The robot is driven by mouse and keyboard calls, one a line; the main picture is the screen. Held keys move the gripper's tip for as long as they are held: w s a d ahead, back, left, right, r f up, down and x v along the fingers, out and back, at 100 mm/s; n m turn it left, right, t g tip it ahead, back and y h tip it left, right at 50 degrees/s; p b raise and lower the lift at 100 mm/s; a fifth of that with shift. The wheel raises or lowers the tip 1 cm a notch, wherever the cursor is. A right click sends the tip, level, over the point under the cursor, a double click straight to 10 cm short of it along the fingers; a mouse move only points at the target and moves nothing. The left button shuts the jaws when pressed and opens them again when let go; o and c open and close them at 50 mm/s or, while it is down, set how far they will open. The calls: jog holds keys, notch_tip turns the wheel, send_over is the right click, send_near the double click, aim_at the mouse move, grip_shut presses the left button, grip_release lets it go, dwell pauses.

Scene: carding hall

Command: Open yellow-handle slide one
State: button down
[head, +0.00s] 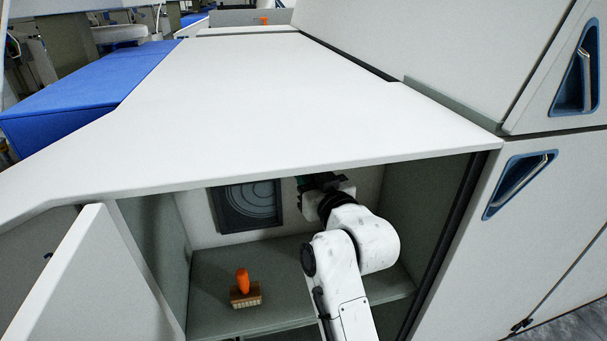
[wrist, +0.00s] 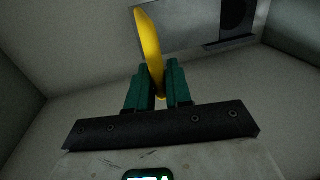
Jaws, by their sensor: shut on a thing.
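The yellow handle (wrist: 150,45) stands up between the two green fingers of my gripper (wrist: 158,85) in the wrist view. My gripper is shut on the handle's lower end. Behind the handle is a grey metal plate (wrist: 188,28) with a dark round shape on its right part; I cannot tell how far the slide stands open. In the head view my gripper (head: 318,182) is up inside the open compartment, close under its top edge. There the yellow handle is hidden by the gripper and the white top.
An orange-handled brush (head: 245,291) stands on the compartment shelf (head: 285,268), left of my arm. A dark square panel with rings (head: 248,205) is on the back wall. An open door (head: 95,280) stands at the left. The white top (head: 260,110) overhangs the arm.

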jog(key=c, duration=1.2)
grip_release()
jog(key=shift+s, duration=0.1)
jog(key=v, duration=1)
jog(key=shift+s+d, duration=0.15)
jog(key=shift+s, duration=0.1)
